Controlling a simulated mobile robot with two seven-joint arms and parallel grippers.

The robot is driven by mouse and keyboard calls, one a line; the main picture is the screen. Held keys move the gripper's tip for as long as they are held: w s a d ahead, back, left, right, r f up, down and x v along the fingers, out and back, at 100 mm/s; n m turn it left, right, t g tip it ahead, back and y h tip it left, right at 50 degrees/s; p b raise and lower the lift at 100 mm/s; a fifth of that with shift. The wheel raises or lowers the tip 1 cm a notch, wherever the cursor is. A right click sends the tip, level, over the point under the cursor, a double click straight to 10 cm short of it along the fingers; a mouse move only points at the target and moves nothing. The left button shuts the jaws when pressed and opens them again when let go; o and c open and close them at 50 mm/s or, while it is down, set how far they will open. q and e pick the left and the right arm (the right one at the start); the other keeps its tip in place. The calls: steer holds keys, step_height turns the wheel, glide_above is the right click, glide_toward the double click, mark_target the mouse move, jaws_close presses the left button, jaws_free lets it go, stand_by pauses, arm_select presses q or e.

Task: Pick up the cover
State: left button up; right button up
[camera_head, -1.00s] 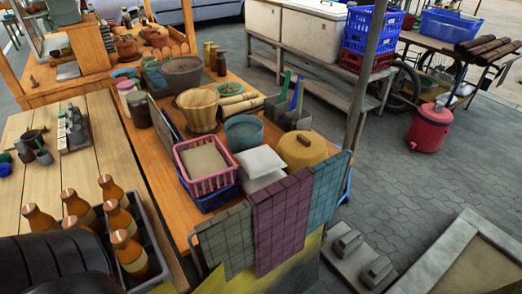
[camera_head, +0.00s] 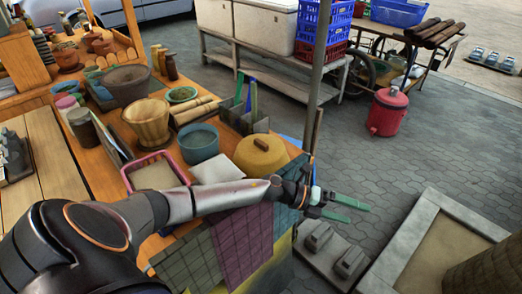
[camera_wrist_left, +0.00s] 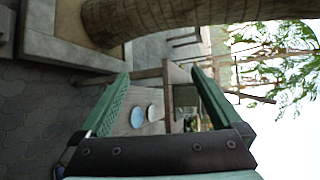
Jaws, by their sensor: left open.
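The yellow round cover (camera_head: 262,155) with a brown handle on top sits at the right end of the wooden table in the head view. My left arm reaches in from the left across the front of the table. My left gripper (camera_head: 345,210) is to the right of the cover, beyond the table edge, above the paving. Its two green fingers are apart with nothing between them. In the left wrist view the open fingers (camera_wrist_left: 160,105) point away toward a tree trunk and distant tables; the cover is not in that view. My right gripper is not in view.
A pole (camera_head: 317,80) stands just behind the cover. A pink basket (camera_head: 155,172), white bags (camera_head: 216,168), a blue pot (camera_head: 199,143) and a wooden mortar (camera_head: 149,122) crowd the table. Cloths (camera_head: 243,240) hang at its front edge.

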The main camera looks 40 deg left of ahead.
arm_select(q)
steer(key=w+a+r+m+g+y, duration=0.1)
steer(key=w+a+r+m+y, duration=0.15)
steer(key=a, duration=0.65)
steer(key=w+a+r+m+g+y, duration=0.1)
steer(key=w+a+m+y, duration=0.15)
steer(key=a, duration=0.65)
steer(key=g+y, duration=0.1)
steer(key=y, duration=0.6)
glide_toward(261, 142)
steer(key=x, duration=0.2)
steer(key=shift+w+d+f+p, duration=0.15)
steer(key=shift+w+f+p, duration=0.05)
steer(key=shift+w+p, duration=0.2)
steer(key=shift+x, duration=0.75)
steer(key=x, duration=0.1)
steer(key=b+x, duration=0.1)
steer(key=x, duration=0.1)
steer(key=shift+s+a+f+b, duration=0.15)
steer(key=shift+a+f+b, duration=0.05)
steer(key=shift+f+b, duration=0.2)
steer(key=shift+w+f, duration=0.2)
steer(key=shift+f, duration=0.2)
steer(key=shift+c, duration=0.2)
jaws_close()
